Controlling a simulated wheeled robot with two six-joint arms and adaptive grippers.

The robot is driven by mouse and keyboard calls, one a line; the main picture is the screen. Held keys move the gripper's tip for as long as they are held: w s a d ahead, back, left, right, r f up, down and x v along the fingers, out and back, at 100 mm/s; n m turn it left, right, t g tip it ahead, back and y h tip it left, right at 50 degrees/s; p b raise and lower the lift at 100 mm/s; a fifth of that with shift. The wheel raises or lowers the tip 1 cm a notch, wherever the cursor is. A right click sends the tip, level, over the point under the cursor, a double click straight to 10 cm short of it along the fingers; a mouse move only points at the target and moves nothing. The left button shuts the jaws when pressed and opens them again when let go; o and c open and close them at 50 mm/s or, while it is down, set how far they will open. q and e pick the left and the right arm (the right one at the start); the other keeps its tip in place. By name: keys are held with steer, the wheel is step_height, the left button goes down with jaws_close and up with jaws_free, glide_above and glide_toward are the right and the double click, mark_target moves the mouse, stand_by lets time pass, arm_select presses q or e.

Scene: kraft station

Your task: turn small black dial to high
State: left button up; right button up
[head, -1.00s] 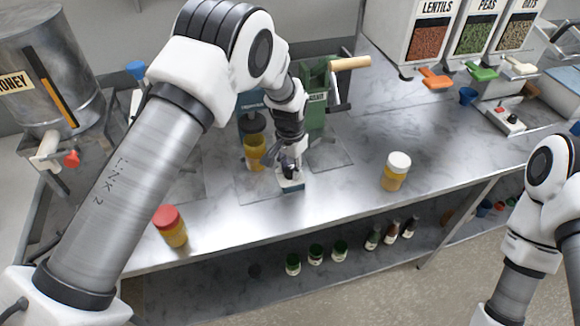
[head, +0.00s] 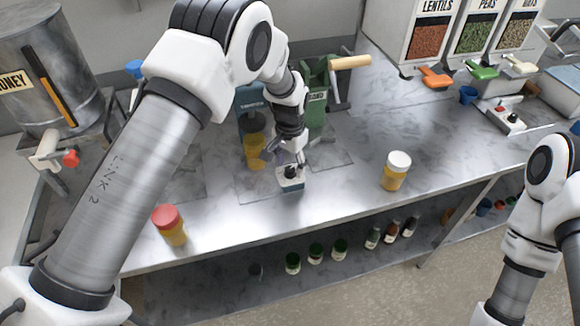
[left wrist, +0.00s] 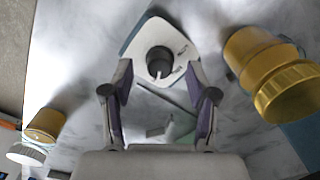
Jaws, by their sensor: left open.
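The small black dial (head: 291,172) sits on top of a small white and blue control box (head: 291,185) near the table's front edge. In the left wrist view the dial (left wrist: 159,60) is round on a white plate (left wrist: 140,45), with a pointer toward the bottom of that picture. The small lettering beside it is too blurred to read. My left gripper (head: 283,154) is open and empty, just above and behind the box. In the left wrist view its fingers (left wrist: 157,84) stand apart, with the dial beyond the gap. My right gripper is out of view.
A red-lidded jar (head: 171,227) is at the left and a white-lidded jar (head: 395,172) at the right.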

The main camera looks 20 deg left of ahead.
mark_target(290, 169)
arm_select(q)
step_height(290, 169, up, 10)
steer(key=shift+r, duration=0.2)
stand_by(0.3)
